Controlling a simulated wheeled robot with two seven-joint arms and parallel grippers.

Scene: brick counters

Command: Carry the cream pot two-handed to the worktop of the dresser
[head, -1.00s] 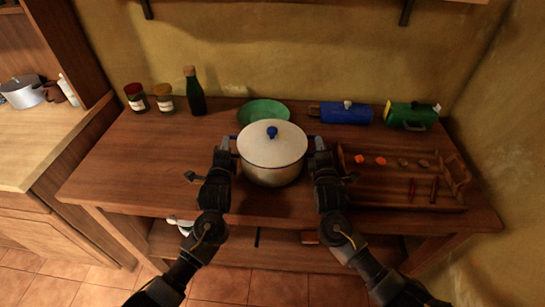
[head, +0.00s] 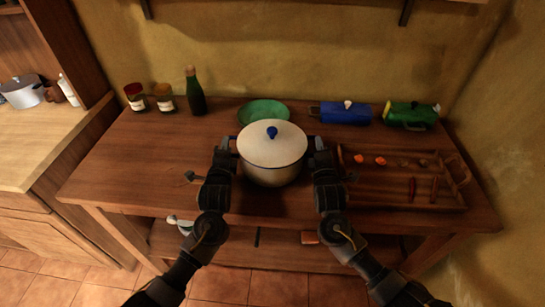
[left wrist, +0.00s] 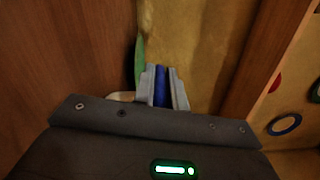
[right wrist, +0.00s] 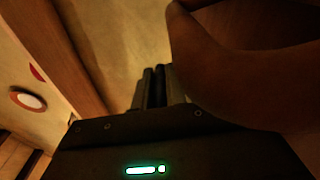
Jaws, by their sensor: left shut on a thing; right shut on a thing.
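The cream pot (head: 272,172), with a cream lid and blue knob, is upright at the middle of the wooden table. I cannot tell whether its base touches the tabletop. My left gripper (head: 228,145) is shut on its left handle. In the left wrist view the blue handle (left wrist: 160,87) shows between the fingers (left wrist: 162,90). My right gripper (head: 317,144) is shut on the right handle; its fingers (right wrist: 158,86) are dark in the right wrist view. A dresser with a pale worktop (head: 50,135) stands at the left, beyond the table's edge.
A metal pot (head: 22,95) stands on the dresser worktop. A wooden tray (head: 395,200) is right of the pot. The table's left is clear.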

